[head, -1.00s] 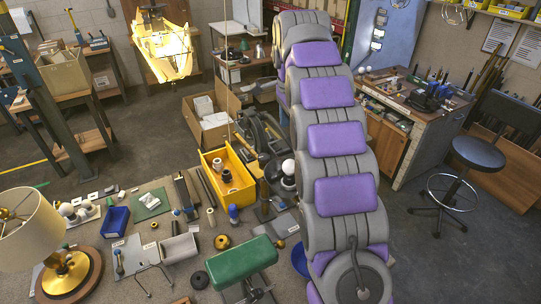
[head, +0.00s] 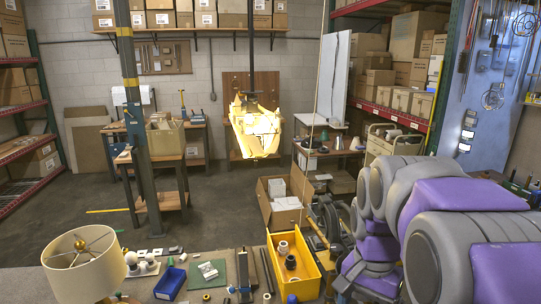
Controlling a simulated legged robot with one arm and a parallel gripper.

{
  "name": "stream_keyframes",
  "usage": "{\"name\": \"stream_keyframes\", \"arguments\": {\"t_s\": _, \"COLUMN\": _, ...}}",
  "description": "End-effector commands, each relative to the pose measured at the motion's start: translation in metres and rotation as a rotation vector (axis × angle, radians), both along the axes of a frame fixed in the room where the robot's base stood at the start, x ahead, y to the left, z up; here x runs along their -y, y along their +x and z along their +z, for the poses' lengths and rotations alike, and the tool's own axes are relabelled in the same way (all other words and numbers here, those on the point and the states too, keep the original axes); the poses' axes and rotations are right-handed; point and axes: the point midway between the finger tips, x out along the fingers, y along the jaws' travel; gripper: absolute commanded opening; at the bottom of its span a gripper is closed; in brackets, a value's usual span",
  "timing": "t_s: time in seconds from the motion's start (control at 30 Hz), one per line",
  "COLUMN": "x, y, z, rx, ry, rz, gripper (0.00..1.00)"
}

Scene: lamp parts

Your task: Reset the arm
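My arm (head: 465,245), grey with purple pads, fills the right and lower right of the head view. Its large segments curve away from the near right edge toward the middle and then down beside the workbench. I cannot make out my gripper or its fingers. The lamp (head: 85,265) with a cream shade and a brass top stands at the lower left, its base mostly below the picture edge. My arm is well apart from the lamp.
A yellow bin (head: 308,276) holding a few parts sits on the workbench left of my arm. A blue bin (head: 170,283) lies further left. A cardboard box (head: 282,210) stands behind. A lit hanging fixture (head: 254,130) and a post (head: 131,120) rise beyond. Open floor (head: 85,205) lies left.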

Motion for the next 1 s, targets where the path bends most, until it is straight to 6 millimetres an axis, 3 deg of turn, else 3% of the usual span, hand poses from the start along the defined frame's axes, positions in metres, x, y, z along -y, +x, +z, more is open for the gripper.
{"name": "stream_keyframes", "arguments": {"t_s": 0.1, "x": -0.011, "y": -0.044, "z": -0.026, "rx": -0.011, "ry": 0.018, "rz": 0.138, "gripper": 0.79}}
{"name": "stream_keyframes", "arguments": {"t_s": 0.5, "x": -0.033, "y": -0.178, "z": -0.114, "rx": -0.048, "ry": 0.084, "rz": 0.581, "gripper": 0.79}}
{"name": "stream_keyframes", "arguments": {"t_s": 0.7, "x": -0.036, "y": -0.208, "z": -0.136, "rx": -0.054, "ry": 0.100, "rz": 0.686, "gripper": 0.79}}
{"name": "stream_keyframes", "arguments": {"t_s": 1.0, "x": -0.036, "y": -0.211, "z": -0.138, "rx": -0.053, "ry": 0.102, "rz": 0.700, "gripper": 0.79}}
